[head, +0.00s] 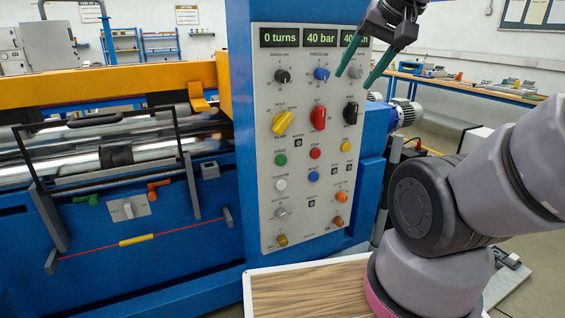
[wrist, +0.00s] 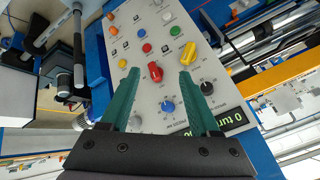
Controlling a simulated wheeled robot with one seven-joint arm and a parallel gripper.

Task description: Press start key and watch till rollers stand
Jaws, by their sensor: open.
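The grey control panel (head: 270,185) stands upright on a blue column. A green button (head: 281,159), which looks like the start key, sits at the left of its row; it also shows in the wrist view (wrist: 168,34). Its label is too small to read. Displays read "0 turns" and "40 bar"; the third is partly covered by my gripper. My gripper (head: 355,80) is open and empty before the panel's upper right, apart from the green button. In the wrist view its green fingers (wrist: 159,78) frame the red knob. Shiny rollers (head: 60,170) lie left of the column.
A red button (head: 315,153) and yellow button (head: 346,146) share the green button's row. Yellow (head: 283,123), red (head: 318,117) and black (head: 351,112) knobs protrude above. A bar frame (head: 180,135) stands before the rollers. A wood-topped surface (head: 310,290) lies below the panel.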

